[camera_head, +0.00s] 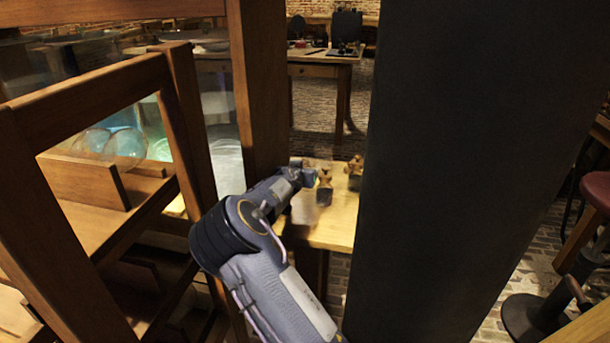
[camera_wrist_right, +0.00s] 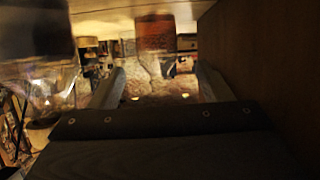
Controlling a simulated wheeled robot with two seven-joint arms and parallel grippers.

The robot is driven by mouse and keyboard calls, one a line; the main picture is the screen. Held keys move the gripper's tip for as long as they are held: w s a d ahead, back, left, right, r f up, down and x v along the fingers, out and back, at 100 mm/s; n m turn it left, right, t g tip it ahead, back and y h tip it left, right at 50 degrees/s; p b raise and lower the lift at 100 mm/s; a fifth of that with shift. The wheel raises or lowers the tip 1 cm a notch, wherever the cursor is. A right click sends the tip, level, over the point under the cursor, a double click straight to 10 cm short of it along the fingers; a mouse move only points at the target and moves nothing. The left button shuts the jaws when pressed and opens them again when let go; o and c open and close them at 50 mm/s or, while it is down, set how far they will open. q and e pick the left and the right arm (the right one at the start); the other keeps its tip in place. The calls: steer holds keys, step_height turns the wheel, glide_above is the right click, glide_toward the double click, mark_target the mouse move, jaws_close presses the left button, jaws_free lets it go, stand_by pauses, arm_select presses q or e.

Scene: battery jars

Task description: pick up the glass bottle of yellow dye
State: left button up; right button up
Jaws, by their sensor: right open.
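In the head view, my right gripper (camera_head: 308,172) is at the end of the arm, over the small wooden table, close to a small glass bottle (camera_head: 324,188) with a brownish top. A second small brownish object (camera_head: 355,170) stands to its right and farther back. In the right wrist view, my right gripper (camera_wrist_right: 158,84) is open, with nothing held. A blurred glass shape with an orange-brown part (camera_wrist_right: 155,32) shows beyond the fingers. I cannot tell which of these is the yellow dye bottle. My left gripper is not in view.
A wooden frame (camera_head: 182,120) with glass stands just left of the arm. The small table (camera_head: 335,228) has bare wood at its front. In the right wrist view, a blurred glass vessel (camera_wrist_right: 48,85) is at left and a brown wooden surface (camera_wrist_right: 262,70) is close at right.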

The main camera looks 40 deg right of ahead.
steer(key=shift+x, duration=2.8)
steer(key=shift+s, duration=0.15)
steer(key=shift+c, duration=0.4)
steer(key=c, duration=0.9)
steer(key=shift+c, duration=0.7)
steer(key=shift+r, duration=0.1)
